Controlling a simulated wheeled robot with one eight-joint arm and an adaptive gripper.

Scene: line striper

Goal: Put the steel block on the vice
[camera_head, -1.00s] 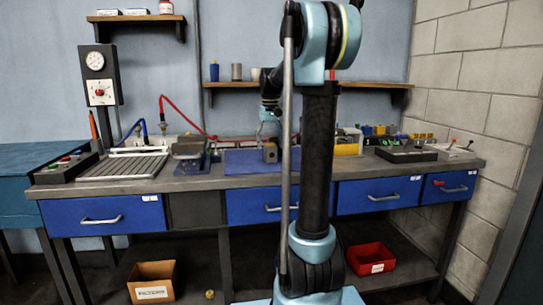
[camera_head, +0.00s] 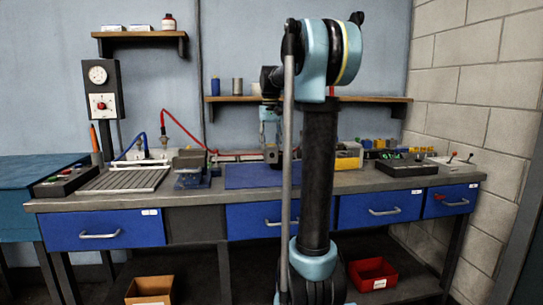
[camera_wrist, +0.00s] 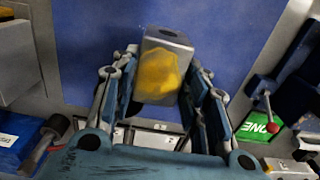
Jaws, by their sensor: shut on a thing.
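The steel block (camera_wrist: 163,65), grey with a hole in its top and a yellow-orange patch on its side, is between the fingers of my gripper (camera_wrist: 160,88). My gripper is shut on it. In the head view the block (camera_head: 271,154) hangs low under my gripper, over the right part of the blue mat, partly beside my own arm. The vice (camera_head: 190,165), grey on a blue base, stands on the bench left of the mat, apart from the block. I cannot surely pick out the vice in the wrist view.
The blue mat (camera_head: 245,178) is otherwise bare. A slatted plate (camera_head: 125,180) lies left of the vice. A red hose (camera_head: 182,128) runs behind it. Yellow and blue bins (camera_head: 372,150) and a dark control panel (camera_head: 405,165) stand to the right. A shelf (camera_head: 225,99) hangs above.

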